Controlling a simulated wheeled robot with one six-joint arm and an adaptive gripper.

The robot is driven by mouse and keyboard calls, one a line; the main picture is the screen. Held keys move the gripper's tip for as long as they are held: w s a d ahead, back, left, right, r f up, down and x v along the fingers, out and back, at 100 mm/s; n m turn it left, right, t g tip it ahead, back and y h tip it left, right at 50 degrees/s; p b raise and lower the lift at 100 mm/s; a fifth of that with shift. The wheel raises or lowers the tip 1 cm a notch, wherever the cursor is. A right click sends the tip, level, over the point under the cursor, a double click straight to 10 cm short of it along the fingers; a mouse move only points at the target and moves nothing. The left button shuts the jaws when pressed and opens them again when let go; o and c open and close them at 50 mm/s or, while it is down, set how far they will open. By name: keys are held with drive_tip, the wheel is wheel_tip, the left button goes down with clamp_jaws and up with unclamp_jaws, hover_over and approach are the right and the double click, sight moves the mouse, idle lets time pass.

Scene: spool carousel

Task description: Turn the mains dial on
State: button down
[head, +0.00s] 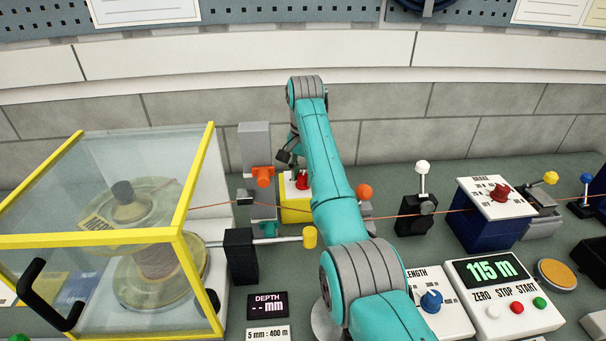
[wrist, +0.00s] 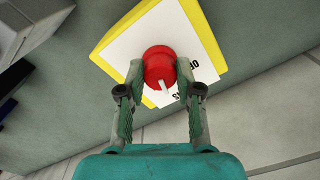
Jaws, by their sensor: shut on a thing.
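The mains dial is a red round knob (wrist: 159,62) with a white pointer mark, on a white plate with a yellow edge (wrist: 108,42). In the wrist view my gripper (wrist: 160,76) has one finger on each side of the knob and is shut on it. The pointer mark faces toward my gripper's palm. Black lettering on the plate is partly hidden by the right finger, so I cannot read the setting. In the head view the red knob (head: 302,182) sits on the yellow box (head: 295,214), partly hidden by my arm.
A clear guard with a yellow frame (head: 196,180) covers a spool at the left. A grey post with an orange knob (head: 263,176) stands just left of the yellow box. An orange line runs across the bench. Right of my arm are a black clamp (head: 415,215) and a counter (head: 500,290) reading 115 m.

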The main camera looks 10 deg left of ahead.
idle(0.3)
drive_tip(key=c, duration=0.8)
unclamp_jaws()
drive_tip(key=shift+o, duration=0.2)
